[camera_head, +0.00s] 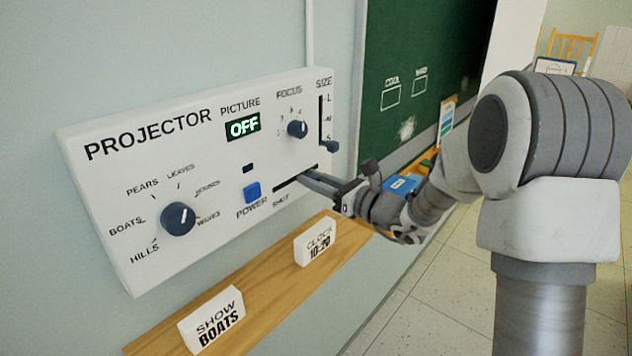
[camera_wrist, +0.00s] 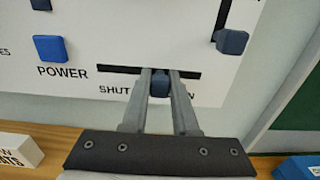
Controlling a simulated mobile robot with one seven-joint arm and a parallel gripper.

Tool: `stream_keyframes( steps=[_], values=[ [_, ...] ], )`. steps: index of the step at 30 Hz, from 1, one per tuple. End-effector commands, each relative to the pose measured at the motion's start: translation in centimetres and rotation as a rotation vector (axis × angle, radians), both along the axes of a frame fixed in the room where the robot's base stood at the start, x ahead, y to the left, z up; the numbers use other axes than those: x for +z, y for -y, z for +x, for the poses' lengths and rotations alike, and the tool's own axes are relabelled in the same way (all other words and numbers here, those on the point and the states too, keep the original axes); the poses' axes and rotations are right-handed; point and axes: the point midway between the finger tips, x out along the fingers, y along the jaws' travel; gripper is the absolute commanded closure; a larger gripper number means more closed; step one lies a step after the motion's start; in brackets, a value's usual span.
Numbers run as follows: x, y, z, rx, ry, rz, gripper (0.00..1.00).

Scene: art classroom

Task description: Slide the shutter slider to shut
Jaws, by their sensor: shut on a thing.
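The white projector panel (camera_head: 150,245) is on the wall. Its shutter slot (camera_head: 287,182) is a black horizontal slit with the word SHUT under its left end. The slot (camera_wrist: 118,69) shows in the wrist view too, with a partly hidden label below it. The blue shutter slider (camera_wrist: 159,84) is in the slot, right of its middle, between my fingertips. My gripper (camera_head: 312,178) is shut on the slider; its fingers (camera_wrist: 160,86) lie on both sides of the knob. In the head view the slider is hidden by my fingers. The picture display (camera_head: 243,125) reads OFF.
The blue power button (camera_head: 252,191) is left of the slot. The size slider (camera_head: 332,147), focus knob (camera_head: 297,128) and picture dial (camera_head: 178,219) are on the same panel. A wooden ledge (camera_head: 268,268) below holds the clock block (camera_head: 315,243) and show block (camera_head: 211,319).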

Motion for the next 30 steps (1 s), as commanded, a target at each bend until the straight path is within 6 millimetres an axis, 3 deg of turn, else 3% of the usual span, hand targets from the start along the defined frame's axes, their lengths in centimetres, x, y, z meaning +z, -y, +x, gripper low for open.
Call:
stream_keyframes(
  steps=[9,22,23,24,27,30],
  values=[
    [-0.2,-3.4,-4.4,0.002,0.002,0.001,1.00],
    [0.0,-4.2,-5.3,0.006,-0.001,0.001,1.00],
    [0.0,-4.2,-5.3,0.006,-0.001,0.001,0.71],
    [0.0,-4.2,-5.3,0.006,-0.001,0.001,0.64],
    [0.0,-4.2,-5.3,0.006,-0.001,0.001,0.46],
    [0.0,-4.1,-5.2,0.004,-0.001,0.001,0.43]
  ],
)
